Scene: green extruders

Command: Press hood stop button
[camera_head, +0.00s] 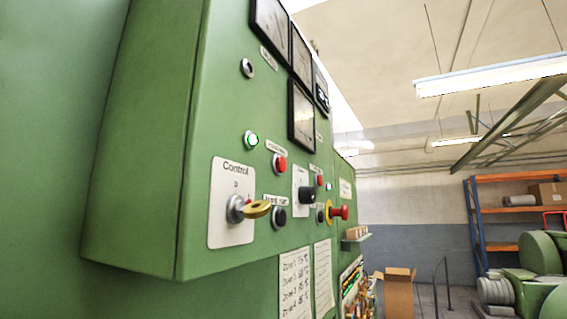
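A green control panel (225,110) fills the left and middle of the head view. A red push button (280,163) sits on it under a small label (277,147) too small to read surely; it looks like the hood stop button. Below it is a black button (280,217) under a label that seems to read "hood start". Another smaller red button (320,181) is farther along the panel. Neither of my grippers is in view, and nothing touches the buttons.
A green lamp (251,140) is lit. A red mushroom button (340,212) with a yellow ring juts out. Shelving (500,210) and a green machine (540,250) stand at right. Space before the panel looks clear.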

